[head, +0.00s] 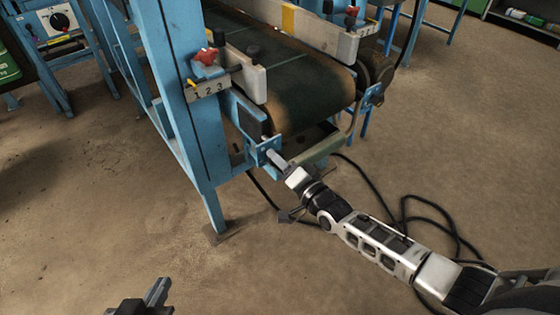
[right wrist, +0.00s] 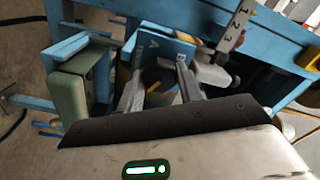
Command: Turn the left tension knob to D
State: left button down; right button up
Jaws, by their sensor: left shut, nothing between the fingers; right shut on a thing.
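The tension knob (right wrist: 160,77) is a dark round shape between my right fingers in the right wrist view. It sits on a blue lettered plate (right wrist: 172,47), where A and B can be read; other marks are partly hidden by the fingers. A small yellowish mark shows at the knob, but which letter it points to is unclear. My right gripper (right wrist: 159,88) is shut on the knob; in the head view the gripper (head: 276,161) reaches the blue bracket (head: 262,150) at the conveyor's end. My left gripper (head: 158,292) is shut and empty, low over the floor.
The conveyor belt (head: 290,75) has a blue frame leg (head: 185,100) beside the bracket. A 1-2-3 plate (head: 208,91) with a red knob (head: 207,56) is above. A black cable (head: 400,210) loops on the floor. The floor at left front is open.

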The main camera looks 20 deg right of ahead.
jog(key=o, duration=1)
pick_arm(q)
jog(key=shift+s+r+p, duration=0.1)
jog(key=shift+r+p, duration=0.05)
jog(key=shift+p, duration=0.65)
pick_arm(e)
jog(key=v, duration=1.6)
pick_arm(q)
jog(key=r+p, duration=0.1)
jog(key=p, duration=0.1)
jog(key=r+p, duration=0.1)
jog(key=p, duration=0.1)
jog(key=shift+a+g, duration=0.3)
pick_arm(e)
jog(key=s+a+r+n+g+h, duration=0.2)
jog(key=s+a+r+n+g, duration=0.2)
jog(key=s+n, duration=0.5)
jog(key=a+n+g, duration=0.1)
jog(key=a+g, duration=0.1)
jog(key=a, duration=0.1)
jog(key=shift+a+h, duration=0.25)
jog(key=shift+h, duration=0.15)
